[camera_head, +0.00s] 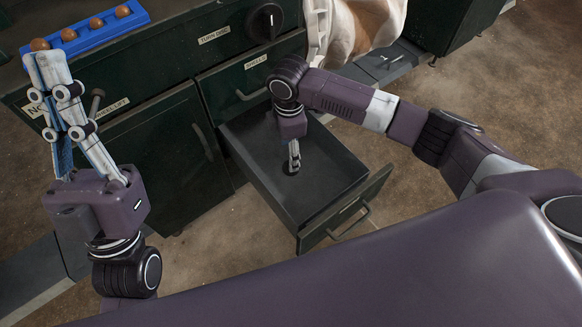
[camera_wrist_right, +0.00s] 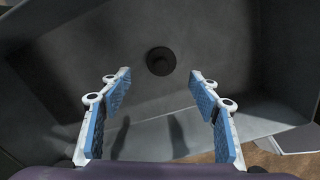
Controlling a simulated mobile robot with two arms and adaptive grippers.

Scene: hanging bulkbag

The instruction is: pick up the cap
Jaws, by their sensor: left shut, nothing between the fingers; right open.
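A small dark round cap (camera_wrist_right: 160,61) lies on the floor of an open drawer (camera_wrist_right: 50,60) in the right wrist view. In the head view the cap (camera_head: 291,168) is a dark spot, partly hidden by my right gripper (camera_head: 294,162). My right gripper (camera_wrist_right: 160,85) is open and empty inside the drawer, with the cap ahead of and between its fingertips, apart from both. My left gripper (camera_head: 46,60) is shut and empty, raised in front of the cabinet at the left.
The drawer's front panel (camera_head: 345,212) with its handle sticks out from the dark green cabinet (camera_head: 160,125). A blue rack (camera_head: 95,30) with several brown balls stands on top at the left. A white bag (camera_head: 365,25) hangs at the back. Brown floor (camera_head: 480,90) is clear at the right.

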